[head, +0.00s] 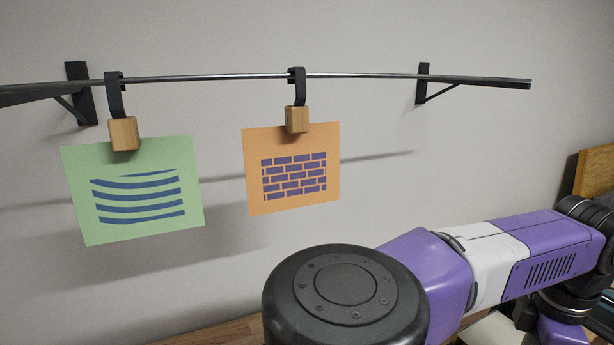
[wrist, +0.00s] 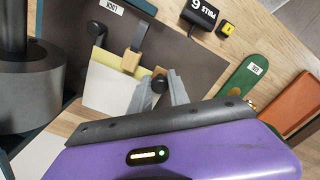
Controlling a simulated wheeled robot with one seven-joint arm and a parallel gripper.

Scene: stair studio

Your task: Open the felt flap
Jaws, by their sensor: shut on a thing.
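In the wrist view, the two grey fingers of my gripper (wrist: 158,84) stand at either side of a round black knob (wrist: 160,83) and are shut on it. The knob is at the right edge of a pale cream panel (wrist: 104,88) with a yellow-green band (wrist: 118,63) along its far side. This looks like the felt flap, on or beside a dark grey mat (wrist: 190,62). Whether the flap is lifted or flat I cannot tell. In the head view my arm hides this area.
A wooden piece with a dark strap (wrist: 131,58) lies on the mat near the flap. Two cards (head: 132,190) hang from a rail (head: 210,78).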

